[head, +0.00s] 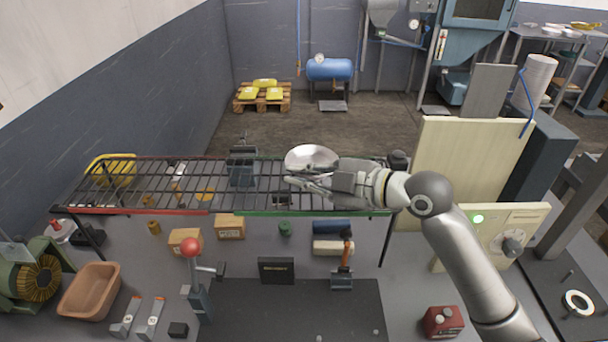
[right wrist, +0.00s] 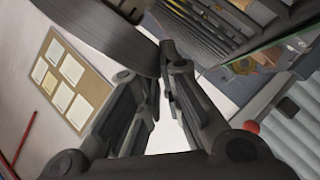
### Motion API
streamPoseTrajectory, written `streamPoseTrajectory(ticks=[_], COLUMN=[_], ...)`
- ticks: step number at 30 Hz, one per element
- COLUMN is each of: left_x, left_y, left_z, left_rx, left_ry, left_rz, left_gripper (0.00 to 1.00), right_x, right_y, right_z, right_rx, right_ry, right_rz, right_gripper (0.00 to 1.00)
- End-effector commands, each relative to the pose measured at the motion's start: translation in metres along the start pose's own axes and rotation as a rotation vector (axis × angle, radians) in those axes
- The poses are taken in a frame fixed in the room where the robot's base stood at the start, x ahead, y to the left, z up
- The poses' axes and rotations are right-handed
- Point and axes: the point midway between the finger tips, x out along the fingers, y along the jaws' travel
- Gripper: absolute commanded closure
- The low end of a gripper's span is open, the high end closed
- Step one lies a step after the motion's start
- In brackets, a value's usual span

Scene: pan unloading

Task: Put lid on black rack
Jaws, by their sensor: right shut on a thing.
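The black rack (head: 222,196) is a long wire shelf across the middle of the head view, with a red front edge at left and a green one at right. A shiny silver round lid (head: 312,156) is at the right part of the rack, tilted. My right gripper (head: 298,180) is shut on the lid's edge over the green-edged section. In the right wrist view the lid (right wrist: 105,30) shows as a grey curved band at the fingertips (right wrist: 162,78), with rack bars (right wrist: 200,25) beyond. Whether the lid touches the rack is unclear. My left gripper is out of view.
A cream panel (head: 470,165) rises at the rack's right end. A red-knobbed lever (head: 191,248) stands in front.

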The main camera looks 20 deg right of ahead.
Motion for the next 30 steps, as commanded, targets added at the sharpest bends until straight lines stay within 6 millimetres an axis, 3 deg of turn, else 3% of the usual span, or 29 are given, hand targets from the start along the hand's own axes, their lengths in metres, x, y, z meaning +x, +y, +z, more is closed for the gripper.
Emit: streamPoseTrajectory(ticks=[9, 10, 16, 26, 30], left_x=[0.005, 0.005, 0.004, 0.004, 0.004], left_y=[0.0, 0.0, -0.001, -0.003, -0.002], left_z=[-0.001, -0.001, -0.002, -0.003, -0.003], left_rx=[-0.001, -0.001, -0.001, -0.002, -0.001], left_ry=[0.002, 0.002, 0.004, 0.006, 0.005], left_rz=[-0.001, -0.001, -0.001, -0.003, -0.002], left_gripper=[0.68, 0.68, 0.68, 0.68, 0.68], right_x=[0.001, 0.001, 0.001, -0.001, -0.013], right_y=[-0.004, -0.004, -0.004, -0.004, -0.004], right_z=[0.003, 0.003, 0.003, 0.004, 0.005], right_rx=[0.0, 0.0, 0.0, 0.001, 0.0], right_ry=[0.0, 0.0, 0.0, -0.001, -0.004], right_rz=[0.0, 0.0, 0.0, -0.001, -0.001], right_gripper=[1.0, 0.92, 0.68, 0.68, 0.68])
